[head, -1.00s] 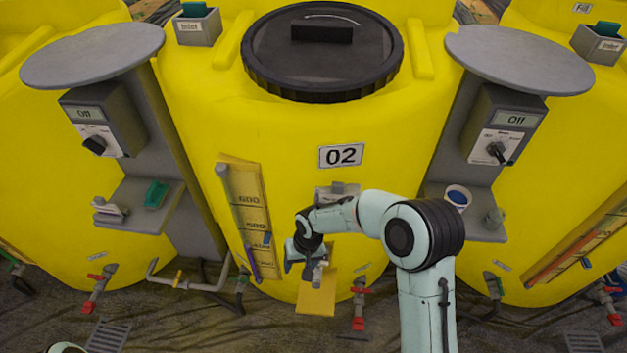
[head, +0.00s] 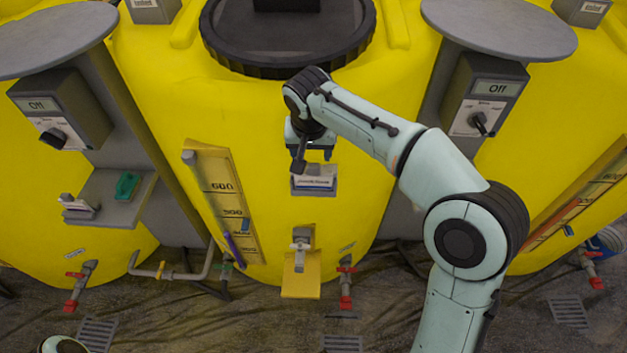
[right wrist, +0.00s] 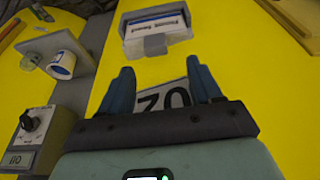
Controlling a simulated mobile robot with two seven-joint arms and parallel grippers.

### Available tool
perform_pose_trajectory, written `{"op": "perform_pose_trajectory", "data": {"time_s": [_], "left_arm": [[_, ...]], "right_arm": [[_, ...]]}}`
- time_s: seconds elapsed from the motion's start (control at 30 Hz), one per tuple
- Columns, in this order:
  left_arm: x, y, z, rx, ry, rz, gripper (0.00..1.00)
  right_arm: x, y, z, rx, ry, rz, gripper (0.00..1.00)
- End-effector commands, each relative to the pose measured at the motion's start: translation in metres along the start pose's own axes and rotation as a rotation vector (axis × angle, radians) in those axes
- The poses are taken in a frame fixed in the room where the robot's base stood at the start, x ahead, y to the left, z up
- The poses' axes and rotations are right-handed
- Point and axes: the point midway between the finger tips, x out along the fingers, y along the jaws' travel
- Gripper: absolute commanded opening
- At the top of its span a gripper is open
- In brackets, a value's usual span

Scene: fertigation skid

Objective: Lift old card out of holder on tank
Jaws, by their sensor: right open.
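The old card (head: 314,182) is a white card with printed text. It sits in the grey holder (head: 314,191) on the front of the yellow tank (head: 260,120). In the right wrist view the card (right wrist: 156,22) and its holder (right wrist: 153,45) are upside down, beyond the fingertips. My right gripper (head: 312,158) is open and empty, just above the holder in the head view. Its two blue fingers (right wrist: 160,82) are spread apart in the right wrist view, with the number plate (right wrist: 163,97) behind them. They appear apart from the card. My left gripper is out of view.
A spigot (head: 301,246) with a yellow plate sits below the holder. A level gauge (head: 225,205) is to the left. Grey stands with control boxes (head: 62,108) and shelves (head: 108,195) flank the tank. Red-handled valves (head: 346,280) are low down.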

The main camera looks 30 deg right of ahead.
Motion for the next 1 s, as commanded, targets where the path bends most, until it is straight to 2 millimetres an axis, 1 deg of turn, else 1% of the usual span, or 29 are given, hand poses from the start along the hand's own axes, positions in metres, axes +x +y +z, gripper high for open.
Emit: {"op": "perform_pose_trajectory", "data": {"time_s": [0.17,0.3,0.4,0.5,0.73,0.77,0.8,0.87,0.9,0.93,1.0], "left_arm": [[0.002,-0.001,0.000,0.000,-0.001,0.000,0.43],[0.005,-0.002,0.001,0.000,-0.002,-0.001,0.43],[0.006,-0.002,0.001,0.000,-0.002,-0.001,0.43],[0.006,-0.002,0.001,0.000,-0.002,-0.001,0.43],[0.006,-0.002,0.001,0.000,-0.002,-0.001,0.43],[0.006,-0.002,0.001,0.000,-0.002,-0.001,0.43],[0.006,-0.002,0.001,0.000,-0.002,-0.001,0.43],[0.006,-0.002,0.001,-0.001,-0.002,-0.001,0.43],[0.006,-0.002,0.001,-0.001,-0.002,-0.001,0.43],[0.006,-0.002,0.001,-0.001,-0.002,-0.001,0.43],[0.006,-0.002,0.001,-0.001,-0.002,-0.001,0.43]], "right_arm": [[0.015,0.002,0.003,0.000,-0.003,0.002,0.64],[0.037,0.006,0.007,-0.001,-0.003,0.003,0.64],[0.049,0.006,0.006,-0.001,-0.003,0.003,0.64],[0.055,0.005,0.006,0.000,0.000,0.001,0.64],[0.056,0.005,0.006,-0.001,0.000,0.000,0.64],[0.056,0.005,0.006,-0.001,0.000,0.000,0.54],[0.056,0.005,0.006,-0.001,0.000,0.000,0.41],[0.056,0.005,0.006,-0.001,0.000,0.000,0.21],[0.056,0.005,0.006,-0.001,0.000,0.000,0.09],[0.056,0.005,0.006,-0.001,0.000,0.000,0.00],[0.055,0.005,0.006,-0.001,0.000,0.000,0.00]]}}
